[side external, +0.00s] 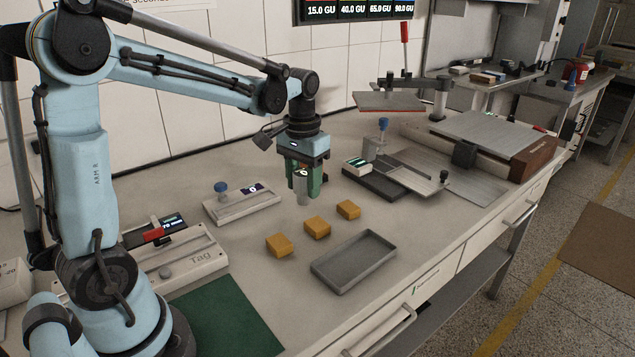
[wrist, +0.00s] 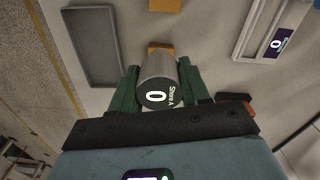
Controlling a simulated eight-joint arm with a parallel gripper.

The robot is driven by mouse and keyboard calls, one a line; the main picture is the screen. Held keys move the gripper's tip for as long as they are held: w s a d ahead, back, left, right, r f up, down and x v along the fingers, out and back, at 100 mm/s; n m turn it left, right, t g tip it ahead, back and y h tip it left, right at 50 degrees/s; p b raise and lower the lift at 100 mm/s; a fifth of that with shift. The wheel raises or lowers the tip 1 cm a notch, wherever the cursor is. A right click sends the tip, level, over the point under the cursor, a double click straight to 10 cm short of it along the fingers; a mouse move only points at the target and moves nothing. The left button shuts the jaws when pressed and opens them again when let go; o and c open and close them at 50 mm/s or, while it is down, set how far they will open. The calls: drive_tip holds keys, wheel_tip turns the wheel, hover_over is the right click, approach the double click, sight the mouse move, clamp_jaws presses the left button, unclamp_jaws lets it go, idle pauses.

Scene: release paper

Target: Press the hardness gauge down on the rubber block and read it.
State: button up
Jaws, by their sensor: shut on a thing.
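The hardness gauge is a grey cylinder (side external: 302,190) whose dial face in the wrist view (wrist: 157,92) reads "0 Shore A". My gripper (side external: 303,187) is shut on it, with a green finger on each side. In the side view it is upright, behind the row of rubber blocks; whether its foot touches the bench is unclear. Three orange-yellow rubber blocks lie apart on the bench: a near one (side external: 280,245), a middle one (side external: 317,227) and a far one (side external: 348,209). In the wrist view one block (wrist: 160,47) is partly hidden behind the gauge.
An empty grey tray (side external: 318,272) lies in front of the blocks. A flat instrument with a blue knob (side external: 240,204) is left of the gauge. A dark box with a metal slide (side external: 380,184) stands right. A green mat (side external: 225,320) is at the front left.

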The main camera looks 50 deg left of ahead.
drive_tip(key=shift+s+a+f, duration=0.15)
drive_tip(key=shift+s+f, duration=1.45)
drive_tip(key=shift+f, duration=0.15)
drive_tip(key=shift+s+a+f, duration=0.1)
drive_tip(key=shift+s+f, duration=1.5)
drive_tip(key=shift+f, duration=0.1)
drive_tip(key=shift+f, duration=0.45)
idle(1.0)
drive_tip(key=o, duration=1.1)
drive_tip(key=shift+r, duration=0.1)
wheel_tip(320, 180, up, 12)
drive_tip(key=d+m+t, duration=0.1)
drive_tip(key=d+t, duration=0.1)
drive_tip(key=d, duration=0.1)
drive_tip(key=s+d+f+m+t, duration=0.1)
drive_tip(key=d+t, duration=0.1)
drive_tip(key=d, duration=0.1)
drive_tip(key=s+d+f+t, duration=0.1)
drive_tip(key=d+t, duration=0.2)
drive_tip(key=shift+d+f+m, duration=0.2)
drive_tip(key=shift+f+m, duration=0.05)
drive_tip(key=shift+m, duration=0.15)
